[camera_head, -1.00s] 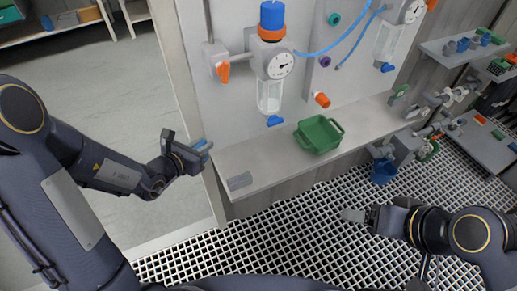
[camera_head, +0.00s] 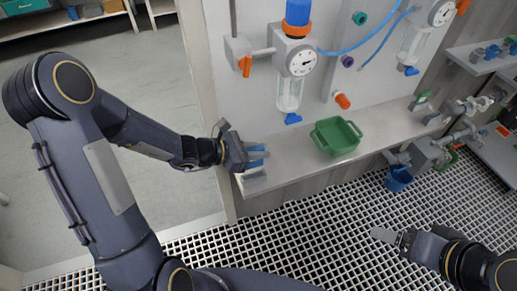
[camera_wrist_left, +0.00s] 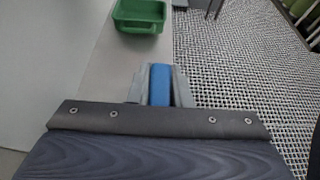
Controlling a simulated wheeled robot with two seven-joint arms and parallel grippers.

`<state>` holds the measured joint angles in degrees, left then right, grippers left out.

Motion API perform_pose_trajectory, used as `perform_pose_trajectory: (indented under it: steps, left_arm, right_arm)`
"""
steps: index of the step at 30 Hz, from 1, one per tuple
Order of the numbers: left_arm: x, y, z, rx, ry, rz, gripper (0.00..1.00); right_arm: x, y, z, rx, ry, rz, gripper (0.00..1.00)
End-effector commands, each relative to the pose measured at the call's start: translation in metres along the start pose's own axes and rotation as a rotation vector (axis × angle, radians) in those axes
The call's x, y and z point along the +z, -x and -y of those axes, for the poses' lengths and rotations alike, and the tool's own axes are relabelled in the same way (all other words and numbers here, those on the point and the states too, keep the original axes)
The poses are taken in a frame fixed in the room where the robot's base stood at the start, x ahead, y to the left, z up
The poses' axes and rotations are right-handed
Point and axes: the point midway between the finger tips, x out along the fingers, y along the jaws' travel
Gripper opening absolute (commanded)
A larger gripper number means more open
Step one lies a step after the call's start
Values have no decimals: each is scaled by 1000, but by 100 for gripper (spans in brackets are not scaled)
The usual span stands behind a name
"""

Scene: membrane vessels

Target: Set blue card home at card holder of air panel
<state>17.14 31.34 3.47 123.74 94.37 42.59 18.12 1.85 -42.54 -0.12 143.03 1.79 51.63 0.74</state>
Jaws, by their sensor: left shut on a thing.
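My left gripper (camera_head: 255,156) is shut on the blue card (camera_head: 258,154), which sticks out between its fingers. The card also shows as a blue strip between the grey fingers in the left wrist view (camera_wrist_left: 160,85). The gripper is over the left end of the pale shelf. The small grey card holder (camera_head: 254,175) is at the shelf's left front corner, just below the card in the head view. I cannot tell whether card and holder touch. The air panel (camera_head: 262,88) rises behind. My right gripper (camera_head: 384,235) is over the grating; its opening is unclear.
A green tray (camera_head: 336,136) stands on the shelf (camera_head: 290,150) to the right of the left gripper; it also shows in the wrist view (camera_wrist_left: 139,15). A gauge (camera_head: 301,62) with a clear vessel (camera_head: 289,95) hangs above.

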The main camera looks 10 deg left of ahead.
Motion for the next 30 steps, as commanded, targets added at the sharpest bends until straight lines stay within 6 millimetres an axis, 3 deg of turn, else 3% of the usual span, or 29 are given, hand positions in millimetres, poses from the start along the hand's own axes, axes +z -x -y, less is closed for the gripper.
perform_pose_trajectory:
  steps: [30]
  left_arm:
    - [-60,-25,0,1,1,0,0]
  right_arm:
    - [21,-42,-19,0,0,0,80]
